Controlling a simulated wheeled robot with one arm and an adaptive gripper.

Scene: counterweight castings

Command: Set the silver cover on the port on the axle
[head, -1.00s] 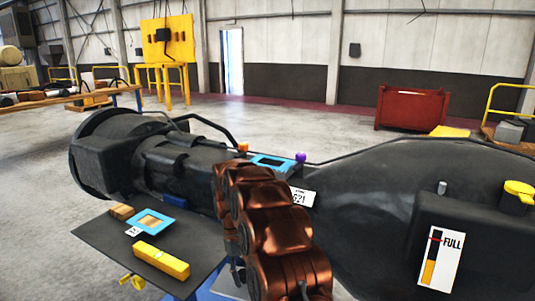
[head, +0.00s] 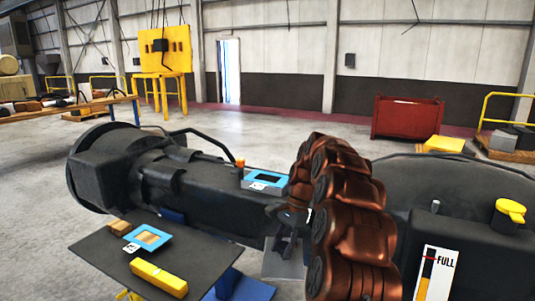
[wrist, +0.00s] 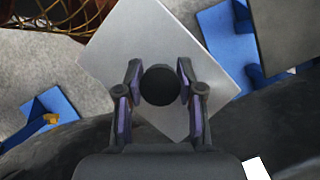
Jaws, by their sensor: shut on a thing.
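The silver cover (wrist: 150,45) is a flat square plate with a round black knob (wrist: 160,85). My gripper (wrist: 160,78) is shut on that knob in the wrist view. In the head view the cover (head: 283,262) hangs below my gripper (head: 287,226), in front of the black axle (head: 215,185). The port (head: 265,179) is a dark rectangular opening in a light-blue frame on top of the axle. It lies behind and left of my gripper, apart from the cover. The port does not show in the wrist view.
A dark side shelf (head: 208,262) at the left bears a blue-framed tan panel (head: 148,237), a yellow bar (head: 159,278) and a tan block (head: 118,228). An orange cap (head: 240,162) stands by the port. A yellow-capped filler (head: 510,211) and a FULL gauge (head: 435,274) are at right.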

